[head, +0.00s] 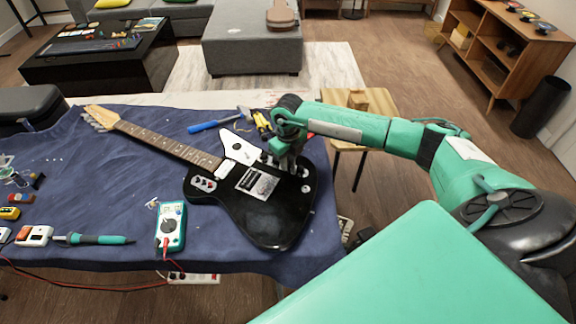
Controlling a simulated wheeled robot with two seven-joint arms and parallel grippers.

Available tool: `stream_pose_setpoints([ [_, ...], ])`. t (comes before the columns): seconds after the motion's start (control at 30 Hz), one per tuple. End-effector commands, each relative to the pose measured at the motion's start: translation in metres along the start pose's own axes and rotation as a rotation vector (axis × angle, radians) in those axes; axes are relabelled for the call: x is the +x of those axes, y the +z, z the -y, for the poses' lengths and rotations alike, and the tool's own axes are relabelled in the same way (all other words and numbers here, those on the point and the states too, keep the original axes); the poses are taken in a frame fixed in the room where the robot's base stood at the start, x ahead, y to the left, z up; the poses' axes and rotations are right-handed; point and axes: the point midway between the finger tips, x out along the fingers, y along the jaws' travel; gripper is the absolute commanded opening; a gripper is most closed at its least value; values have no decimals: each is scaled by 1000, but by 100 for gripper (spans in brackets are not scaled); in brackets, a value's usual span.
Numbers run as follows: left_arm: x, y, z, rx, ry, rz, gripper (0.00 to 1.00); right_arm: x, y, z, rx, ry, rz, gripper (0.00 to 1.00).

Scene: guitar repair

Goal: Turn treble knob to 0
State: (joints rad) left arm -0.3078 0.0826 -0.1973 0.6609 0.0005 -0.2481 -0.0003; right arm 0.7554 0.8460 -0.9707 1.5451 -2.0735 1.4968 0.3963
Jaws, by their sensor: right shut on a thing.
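The black electric guitar (270,222) lies on the blue cloth of the table, its neck (160,146) pointing to the upper left. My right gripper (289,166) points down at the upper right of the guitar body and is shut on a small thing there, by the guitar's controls. The fingers hide what they hold, so I cannot tell which knob it is or how it is turned. My left gripper is not in view.
A multimeter (171,226) with a red lead and a soldering iron (95,239) lie in front of the guitar. A blue screwdriver (212,124) and yellow-handled pliers (263,124) lie behind it. A wooden stool (372,101) stands right of the table.

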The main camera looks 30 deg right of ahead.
Motion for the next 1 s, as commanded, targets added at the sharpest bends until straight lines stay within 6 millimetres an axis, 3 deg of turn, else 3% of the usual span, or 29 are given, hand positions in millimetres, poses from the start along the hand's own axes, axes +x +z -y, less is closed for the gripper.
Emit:
stream_pose_setpoints([
  [0.1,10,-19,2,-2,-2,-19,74,3,2,1,-109,-1,6,0],
  [0.6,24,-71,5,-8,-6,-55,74,1,2,1,-550,-3,5,0],
  [1.0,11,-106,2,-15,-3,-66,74,-1,2,1,-735,-2,6,0],
])
